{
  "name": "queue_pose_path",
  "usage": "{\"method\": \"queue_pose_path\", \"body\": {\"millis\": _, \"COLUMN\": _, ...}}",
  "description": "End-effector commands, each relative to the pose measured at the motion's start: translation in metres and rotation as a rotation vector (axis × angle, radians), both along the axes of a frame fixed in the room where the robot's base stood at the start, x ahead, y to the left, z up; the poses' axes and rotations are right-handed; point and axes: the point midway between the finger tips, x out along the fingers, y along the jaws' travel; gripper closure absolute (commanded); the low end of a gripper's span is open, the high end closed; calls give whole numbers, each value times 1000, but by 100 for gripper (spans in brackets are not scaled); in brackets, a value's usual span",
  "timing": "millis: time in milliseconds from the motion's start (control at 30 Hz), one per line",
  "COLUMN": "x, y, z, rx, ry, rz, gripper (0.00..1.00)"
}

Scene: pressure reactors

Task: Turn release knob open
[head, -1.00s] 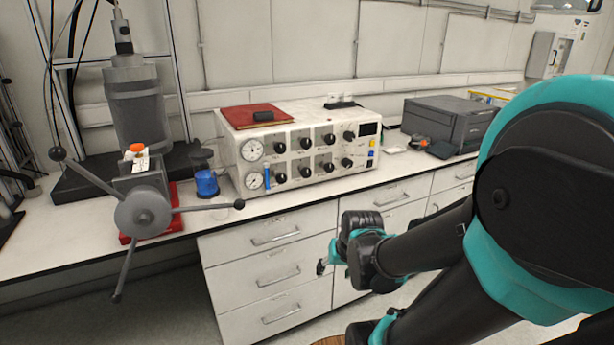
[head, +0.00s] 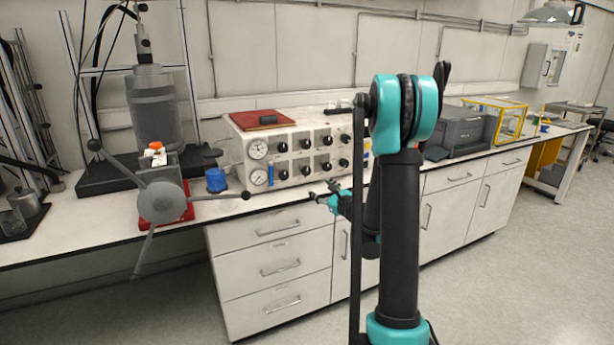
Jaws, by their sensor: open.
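A cream control box (head: 290,158) with two round gauges and two rows of black knobs (head: 306,144) stands on the bench. Which knob is the release knob I cannot tell. My arm hides the right end of the box.
A grey reactor press (head: 160,202) with long ball-ended handles stands at the left, one handle reaching toward the box. A blue container (head: 216,180) sits between them. White drawers (head: 275,262) are below the bench. Floor (head: 480,295) at right is clear.

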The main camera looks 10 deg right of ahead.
Motion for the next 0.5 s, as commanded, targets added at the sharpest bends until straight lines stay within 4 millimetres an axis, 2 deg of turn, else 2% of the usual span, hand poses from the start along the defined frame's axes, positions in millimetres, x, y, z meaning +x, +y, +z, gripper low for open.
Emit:
{"method": "queue_pose_path", "body": {"millis": 100, "x": 12, "y": -14, "z": -3, "rx": 124, "ry": 6, "rz": -41, "gripper": 42}}
{"method": "queue_pose_path", "body": {"millis": 200, "x": 17, "y": -18, "z": -4, "rx": 169, "ry": 9, "rz": -53, "gripper": 42}}
{"method": "queue_pose_path", "body": {"millis": 367, "x": 30, "y": -14, "z": -4, "rx": 176, "ry": 9, "rz": -53, "gripper": 42}}
{"method": "queue_pose_path", "body": {"millis": 500, "x": 53, "y": -6, "z": -4, "rx": 174, "ry": 9, "rz": -51, "gripper": 42}}
